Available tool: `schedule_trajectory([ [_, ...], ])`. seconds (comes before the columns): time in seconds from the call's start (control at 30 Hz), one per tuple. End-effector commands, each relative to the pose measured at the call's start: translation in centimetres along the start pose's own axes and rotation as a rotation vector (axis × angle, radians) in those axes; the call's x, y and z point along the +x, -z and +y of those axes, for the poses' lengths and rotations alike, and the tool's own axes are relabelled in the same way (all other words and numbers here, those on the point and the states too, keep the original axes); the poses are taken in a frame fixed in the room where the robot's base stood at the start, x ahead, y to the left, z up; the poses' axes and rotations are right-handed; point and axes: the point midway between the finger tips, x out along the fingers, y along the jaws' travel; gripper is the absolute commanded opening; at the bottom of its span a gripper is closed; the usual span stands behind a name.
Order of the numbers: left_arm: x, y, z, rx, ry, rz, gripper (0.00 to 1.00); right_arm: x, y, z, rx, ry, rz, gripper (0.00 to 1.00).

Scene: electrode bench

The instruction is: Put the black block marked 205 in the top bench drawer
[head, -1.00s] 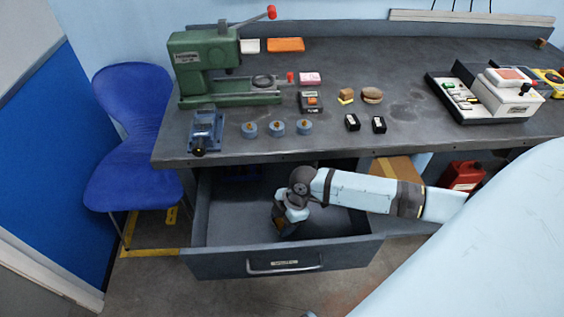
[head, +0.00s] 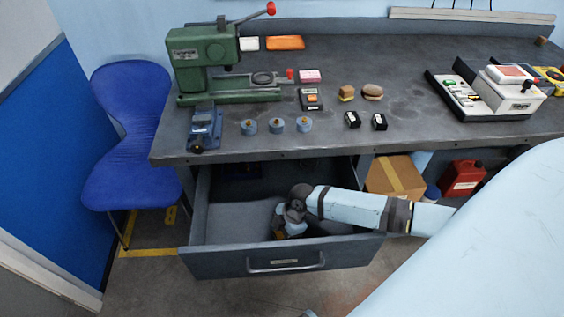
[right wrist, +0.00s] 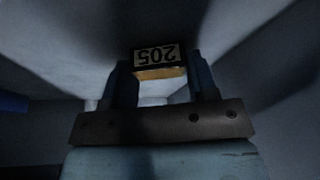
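The black block marked 205 (right wrist: 158,57), with a yellowish lower face, shows between the fingertips of my right gripper (right wrist: 160,65) in the right wrist view. Both fingers appear to press its sides, so the gripper looks shut on it. In the head view my right gripper (head: 284,229) points down inside the open top bench drawer (head: 228,225), low near its floor. The block is mostly hidden there by the gripper. Whether it touches the drawer floor is unclear. My left gripper is not in view.
The drawer front with its handle (head: 286,265) is pulled out below the bench top (head: 330,138). Two small black blocks (head: 353,120) (head: 379,122), several blue-grey discs (head: 276,125) and a green press (head: 205,65) stand on the bench. A blue chair (head: 130,150) is at left.

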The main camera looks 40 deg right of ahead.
Motion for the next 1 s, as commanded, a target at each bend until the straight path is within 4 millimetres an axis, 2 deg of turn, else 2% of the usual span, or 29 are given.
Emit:
schedule_trajectory([
  [0.03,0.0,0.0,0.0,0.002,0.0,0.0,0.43,0.0,0.0,0.0,0.0,0.0,0.0,0.62],
  [0.1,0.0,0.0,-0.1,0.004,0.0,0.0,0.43,0.0,0.0,0.0,0.0,0.0,0.0,0.78],
  [0.47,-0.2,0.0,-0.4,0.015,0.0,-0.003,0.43,-0.6,0.1,0.0,0.0,-0.001,0.0,0.78],
  [0.57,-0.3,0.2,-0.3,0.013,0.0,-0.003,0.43,-1.9,0.1,0.1,0.0,-0.001,-0.001,0.78],
  [0.8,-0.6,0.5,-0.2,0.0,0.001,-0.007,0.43,-7.1,0.1,0.0,-0.002,-0.001,-0.003,0.78],
  [1.0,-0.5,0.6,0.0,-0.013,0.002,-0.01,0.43,-10.6,0.1,0.1,-0.001,-0.001,-0.002,0.78],
])
